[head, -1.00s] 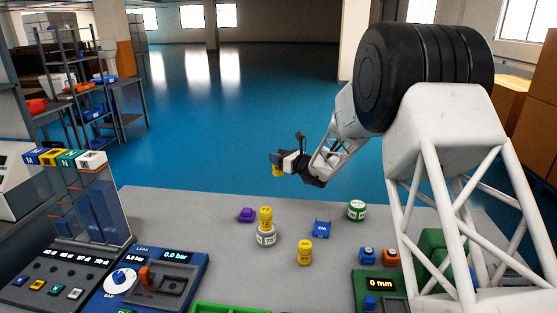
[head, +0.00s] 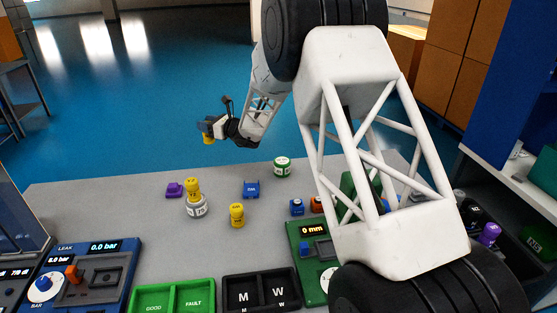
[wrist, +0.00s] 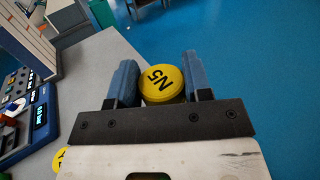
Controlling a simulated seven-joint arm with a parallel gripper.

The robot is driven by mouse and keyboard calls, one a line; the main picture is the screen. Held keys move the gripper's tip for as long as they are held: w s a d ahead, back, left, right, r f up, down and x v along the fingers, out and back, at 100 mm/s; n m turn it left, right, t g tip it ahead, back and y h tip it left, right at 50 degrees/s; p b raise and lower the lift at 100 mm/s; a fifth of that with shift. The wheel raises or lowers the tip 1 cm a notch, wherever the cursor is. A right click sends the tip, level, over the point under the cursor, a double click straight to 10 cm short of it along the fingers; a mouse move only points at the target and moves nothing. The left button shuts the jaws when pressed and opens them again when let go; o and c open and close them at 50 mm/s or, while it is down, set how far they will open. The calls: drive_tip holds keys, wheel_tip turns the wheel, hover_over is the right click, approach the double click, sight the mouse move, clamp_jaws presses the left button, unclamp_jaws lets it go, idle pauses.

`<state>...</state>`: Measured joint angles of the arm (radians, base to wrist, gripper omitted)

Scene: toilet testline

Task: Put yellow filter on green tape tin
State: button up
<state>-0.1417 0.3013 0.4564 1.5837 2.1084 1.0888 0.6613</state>
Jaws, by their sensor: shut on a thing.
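My gripper (head: 206,129) is shut on a yellow filter (wrist: 162,84) marked N5. The filter sits between the blue fingers in the wrist view, and its lower part shows under them in the head view (head: 208,139). My gripper holds it in the air beyond the far side of the grey table. The green tape tin (head: 282,167), round with a green top and a white band, stands on the table to the right of and lower in the picture than my gripper. Nothing is on its top.
A second yellow filter (head: 193,187) stands on a grey-white tin (head: 196,207). Another yellow filter (head: 237,215) stands on the table (head: 135,225). A purple part (head: 174,190) and a blue part (head: 251,189) are nearby. Green (head: 150,298) and black trays (head: 238,290) line the front.

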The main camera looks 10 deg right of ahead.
drive_tip(key=d, duration=1.4)
hover_over(282, 161)
drive_tip(key=f, duration=0.1)
drive_tip(key=shift+d, duration=0.1)
drive_tip(key=shift+f, duration=0.2)
wheel_tip(282, 161, down, 6)
drive_tip(key=shift+w+f, duration=0.1)
drive_tip(key=shift+f, duration=1.75)
drive_tip(key=shift+f, duration=0.2)
